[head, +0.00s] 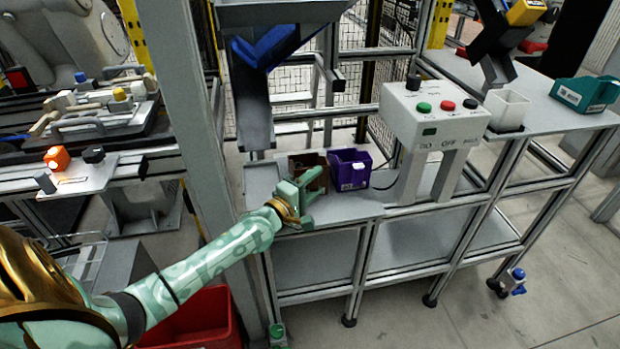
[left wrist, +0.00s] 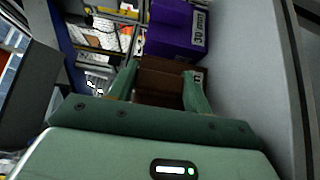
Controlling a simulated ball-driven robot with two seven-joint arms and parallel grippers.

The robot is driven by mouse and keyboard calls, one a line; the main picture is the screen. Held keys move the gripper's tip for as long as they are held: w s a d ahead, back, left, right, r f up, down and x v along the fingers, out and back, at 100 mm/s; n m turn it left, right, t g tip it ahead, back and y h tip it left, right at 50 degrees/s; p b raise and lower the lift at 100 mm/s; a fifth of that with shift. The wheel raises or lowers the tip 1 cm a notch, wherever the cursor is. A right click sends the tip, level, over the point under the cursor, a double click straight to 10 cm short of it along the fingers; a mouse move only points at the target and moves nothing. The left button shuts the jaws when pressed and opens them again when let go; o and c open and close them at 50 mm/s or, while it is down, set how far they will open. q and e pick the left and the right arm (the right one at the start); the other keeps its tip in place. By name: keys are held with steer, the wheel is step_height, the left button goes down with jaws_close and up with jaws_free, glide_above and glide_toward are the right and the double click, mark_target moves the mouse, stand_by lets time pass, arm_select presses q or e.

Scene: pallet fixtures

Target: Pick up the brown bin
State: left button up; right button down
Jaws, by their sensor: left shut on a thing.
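The brown bin (head: 309,169) sits on the grey metal shelf, left of the purple bin, partly hidden behind my gripper in the head view. My left gripper (head: 308,186) is at the bin's near side. In the left wrist view the brown bin (left wrist: 165,82) shows between the two fingers of my left gripper (left wrist: 160,88), which is shut on it. I cannot tell whether the bin is clear of the shelf. My right gripper is not in view.
The purple bin (head: 349,170) stands close to the right of the brown bin. A control box (head: 434,110) with buttons stands further right. A teal bin (head: 584,94) and a white container (head: 506,110) are at the far right.

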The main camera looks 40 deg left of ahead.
arm_select(q)
steer(key=shift+r, duration=0.1)
